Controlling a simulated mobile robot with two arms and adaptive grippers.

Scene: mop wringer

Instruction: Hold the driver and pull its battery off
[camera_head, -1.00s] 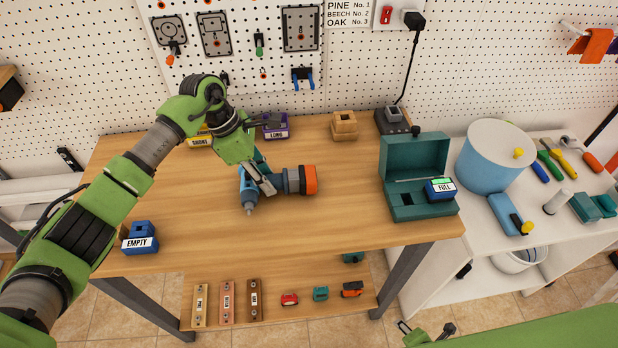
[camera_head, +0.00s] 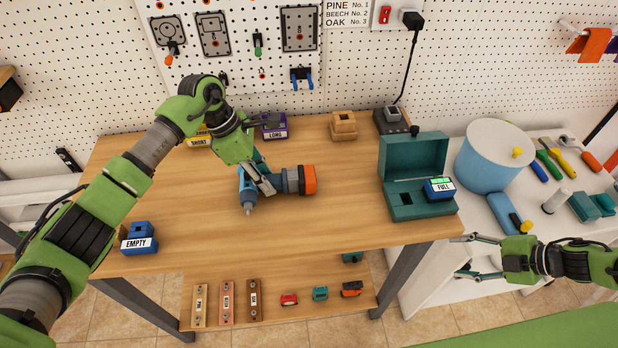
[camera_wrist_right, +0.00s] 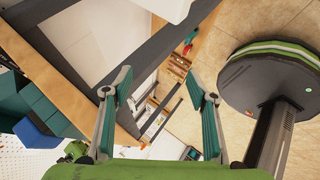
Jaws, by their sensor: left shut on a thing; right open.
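The driver (camera_head: 246,187) lies on the wooden workbench (camera_head: 330,225), its blue body with the grey tip pointing toward the front edge. Its dark grey handle (camera_head: 291,181) runs right to an orange end block (camera_head: 309,179), which looks like the battery. My left gripper (camera_head: 266,185) reaches down from above and is shut on the driver near where body and handle meet; its fingers partly hide the driver. My right gripper (camera_head: 466,257) is open and empty, right of the bench's front corner and far from the driver. Its spread fingers also show in the right wrist view (camera_wrist_right: 155,85).
A teal case (camera_head: 423,208) with a blue FULL block (camera_head: 439,189) stands open at the bench's right. A blue EMPTY block (camera_head: 139,239) sits front left. A white side table (camera_head: 505,250) with a blue bucket (camera_head: 487,165) stands right. The bench front middle is clear.

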